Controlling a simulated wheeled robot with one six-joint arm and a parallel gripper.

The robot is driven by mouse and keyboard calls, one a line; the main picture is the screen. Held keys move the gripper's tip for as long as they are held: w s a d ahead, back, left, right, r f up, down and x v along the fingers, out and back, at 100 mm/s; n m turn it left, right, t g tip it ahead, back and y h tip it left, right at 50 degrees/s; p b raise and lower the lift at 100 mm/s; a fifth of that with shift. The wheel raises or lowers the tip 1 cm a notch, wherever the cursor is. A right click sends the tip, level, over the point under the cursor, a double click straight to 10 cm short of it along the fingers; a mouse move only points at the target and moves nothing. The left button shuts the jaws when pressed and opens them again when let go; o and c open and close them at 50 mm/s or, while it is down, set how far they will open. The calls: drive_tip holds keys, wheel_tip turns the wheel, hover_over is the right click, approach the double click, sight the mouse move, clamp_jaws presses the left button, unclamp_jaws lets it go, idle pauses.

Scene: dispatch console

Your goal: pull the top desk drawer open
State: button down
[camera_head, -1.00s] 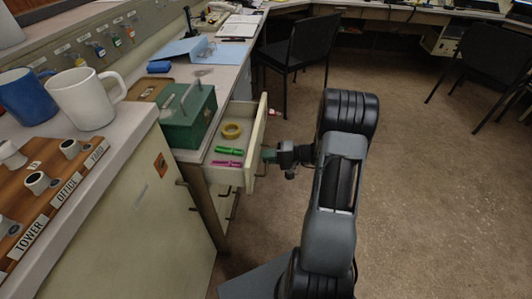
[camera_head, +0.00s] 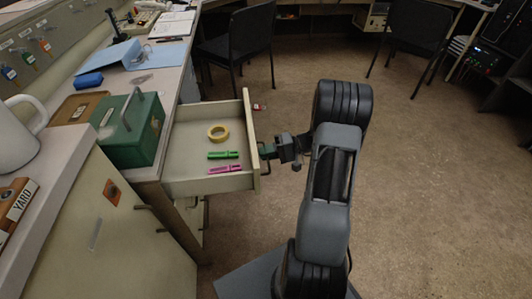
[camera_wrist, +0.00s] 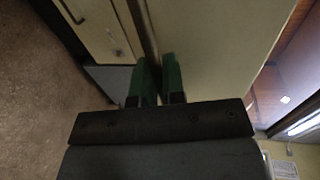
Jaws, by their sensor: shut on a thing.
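The top desk drawer (camera_head: 184,186) stands well out from the desk in the head view. A roll of yellow tape (camera_head: 218,133), a green marker (camera_head: 223,155) and a pink marker (camera_head: 225,169) lie inside it. My gripper (camera_head: 266,152) is at the outer side of the drawer front, shut on the drawer handle (camera_head: 267,168). In the wrist view, the green fingers of my gripper (camera_wrist: 159,78) are close together against the pale drawer front (camera_wrist: 210,45).
A green metal box (camera_head: 130,130) stands on the desk beside the drawer. A white mug (camera_head: 15,140) is at the left edge. A black chair (camera_head: 240,42) stands behind the drawer. The floor (camera_head: 430,190) to the right of my arm is clear.

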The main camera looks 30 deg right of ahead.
drive_tip(key=c, duration=1.2)
unclamp_jaws()
drive_tip(key=shift+c, duration=0.2)
drive_tip(key=shift+d, duration=0.1)
drive_tip(key=p+v, duration=0.2)
drive_tip(key=v, duration=1.1)
drive_tip(key=shift+d+p, duration=0.3)
drive_tip(key=shift+d, duration=0.1)
drive_tip(key=shift+s, duration=0.1)
drive_tip(key=s+a+r+n+g+h+p, duration=0.1)
drive_tip(key=a+r+g+h+p, duration=0.2)
drive_tip(key=a+r+p, duration=0.5)
drive_tip(key=a+r+n+g+h+p, duration=0.1)
drive_tip(key=a+r+g+h+p, duration=0.35)
drive_tip(key=r, duration=0.65)
drive_tip(key=s+a+r+n+t+h+p, duration=0.1)
drive_tip(key=s+a+r+t+h+p, duration=0.1)
drive_tip(key=r+p, duration=0.5)
drive_tip(key=s+a+r+n+t+h+p, duration=0.1)
drive_tip(key=s+a+r+t+h+p, duration=0.2)
drive_tip(key=a+r, duration=0.6)
drive_tip(key=s+r+h+p, duration=0.2)
drive_tip(key=s+r+p, duration=0.1)
drive_tip(key=p, duration=0.1)
drive_tip(key=shift+r+t+p, duration=0.3)
drive_tip(key=shift+t+p, duration=0.05)
drive_tip(key=shift+p, duration=0.05)
